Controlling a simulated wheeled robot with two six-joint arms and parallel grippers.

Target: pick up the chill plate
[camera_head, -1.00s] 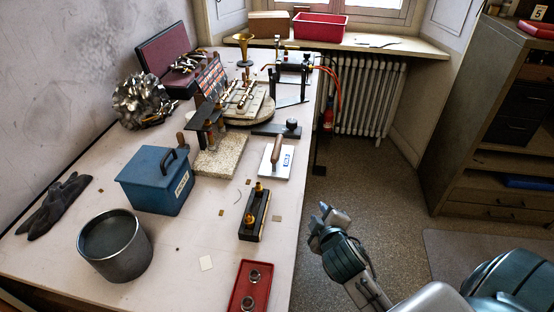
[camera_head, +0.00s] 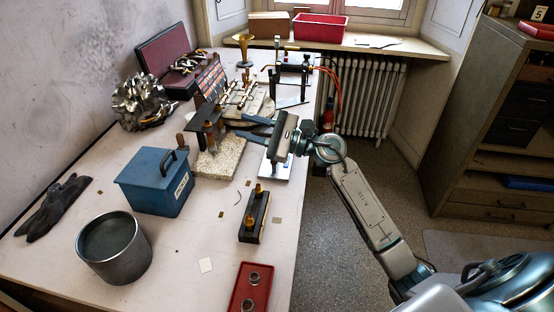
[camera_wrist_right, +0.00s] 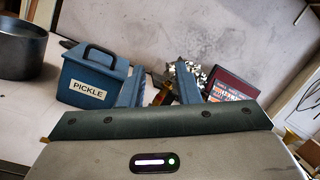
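The likely chill plate (camera_head: 267,173) is a flat pale metal plate with a blue label, near the bench's right edge in the head view. My right wrist covers its upper part and wooden handle. My right gripper (camera_head: 243,126) reaches in from the right above the bench. Its two dark fingers point left, spread apart and empty, past the plate toward the stone block. The right wrist view shows the fingers (camera_wrist_right: 160,84) apart with nothing between them; the plate is not seen there. My left gripper is not in view.
A speckled stone block (camera_head: 218,162) with a dark stand is left of the plate. A blue PICKLE box (camera_head: 150,183), a metal pot (camera_head: 113,250), a black block with brass fittings (camera_head: 254,215) and a red tray (camera_head: 236,295) stand nearer. The torch stand (camera_head: 292,78) is behind.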

